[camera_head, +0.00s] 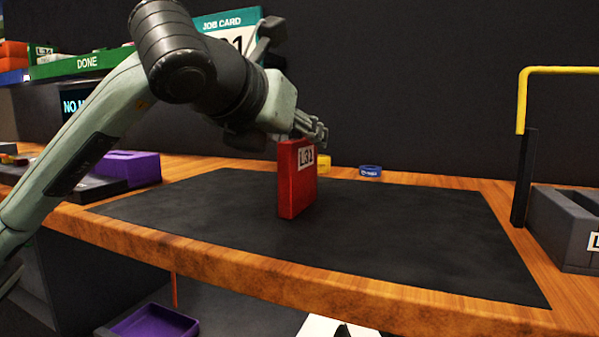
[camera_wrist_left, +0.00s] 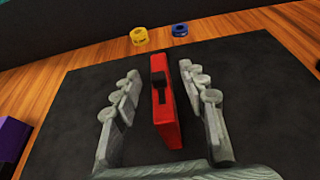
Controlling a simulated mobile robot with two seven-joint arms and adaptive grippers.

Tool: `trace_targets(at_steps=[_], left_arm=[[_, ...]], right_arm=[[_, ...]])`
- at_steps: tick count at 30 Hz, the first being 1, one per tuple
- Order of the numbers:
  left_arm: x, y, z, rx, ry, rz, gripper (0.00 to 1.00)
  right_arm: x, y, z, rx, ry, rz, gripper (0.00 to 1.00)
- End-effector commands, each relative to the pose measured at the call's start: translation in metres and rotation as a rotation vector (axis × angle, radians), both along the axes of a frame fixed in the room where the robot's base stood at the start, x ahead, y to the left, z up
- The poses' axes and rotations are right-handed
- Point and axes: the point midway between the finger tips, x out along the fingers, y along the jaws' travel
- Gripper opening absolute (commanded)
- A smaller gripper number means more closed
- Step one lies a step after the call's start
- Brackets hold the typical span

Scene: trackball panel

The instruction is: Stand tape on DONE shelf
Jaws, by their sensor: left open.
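The tape is a red upright slab (camera_head: 296,180) with a white label reading L31, standing on the dark mat in the middle of the bench. My left gripper (camera_head: 314,128) is at the top of the tape in the head view. In the left wrist view the open fingers lie on either side of the red tape (camera_wrist_left: 165,100), with a gap on each side. The DONE shelf (camera_head: 88,65) has a green front edge and is at the upper left, partly hidden by my left arm. My right gripper is not in view.
Red, green and blue items stand on the shelf's left part (camera_head: 14,55). A yellow roll (camera_wrist_left: 139,36) and a blue roll (camera_head: 370,171) lie behind the mat (camera_head: 400,240). A purple box (camera_head: 130,168) is at left. A grey bin (camera_head: 565,225) and yellow-topped post (camera_head: 524,150) are at right.

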Motion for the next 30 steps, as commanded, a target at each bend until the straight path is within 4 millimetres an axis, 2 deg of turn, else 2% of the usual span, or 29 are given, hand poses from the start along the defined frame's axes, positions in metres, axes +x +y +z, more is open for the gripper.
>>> trace_targets(at_steps=[3,10,21,30], left_arm=[[0.0082,-0.0037,-0.0036,0.001,0.0,0.0,0.43],[0.0093,-0.0043,-0.0041,0.001,-0.002,-0.001,0.43],[0.009,-0.004,-0.0039,0.0,-0.001,0.0,0.0],[0.0088,-0.0039,-0.003,0.0,-0.003,0.0,0.0]], right_arm=[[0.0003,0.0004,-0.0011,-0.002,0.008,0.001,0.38],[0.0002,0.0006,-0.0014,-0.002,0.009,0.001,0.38],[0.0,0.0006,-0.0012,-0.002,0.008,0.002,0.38],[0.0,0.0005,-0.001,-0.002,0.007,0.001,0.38]])
